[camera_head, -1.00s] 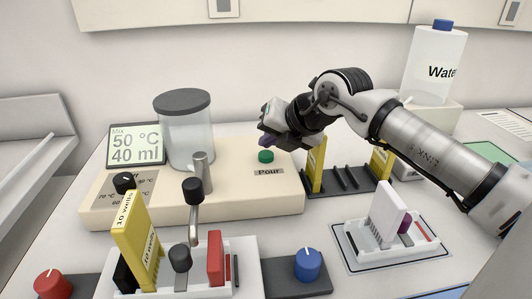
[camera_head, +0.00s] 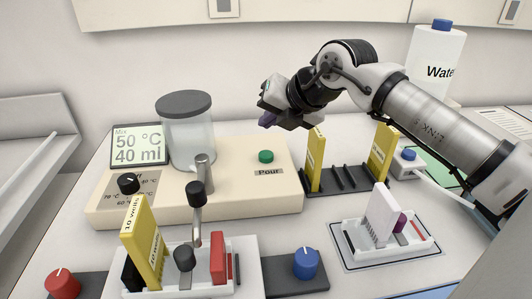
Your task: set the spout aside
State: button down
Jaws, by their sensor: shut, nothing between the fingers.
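The spout (camera_head: 204,174) is a short grey metal cylinder standing at the front of the cream dispenser (camera_head: 235,205), just right of the clear lidded jar (camera_head: 188,138). Which way its outlet points is hard to tell, as a black-knobbed lever (camera_head: 196,203) stands close in front of it. My gripper (camera_head: 266,118) is shut and empty. It is in the air behind and above the green Pour button (camera_head: 266,156), up and to the right of the spout and apart from it.
The display (camera_head: 139,146) reads 50 °C, 40 ml. More yellow blocks (camera_head: 315,160) stand in a dark rack behind. A white tray (camera_head: 390,240) lies right; a Water bottle (camera_head: 434,62) stands back right.

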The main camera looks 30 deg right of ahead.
aim_at(195, 191)
jog(key=k, duration=1.5)
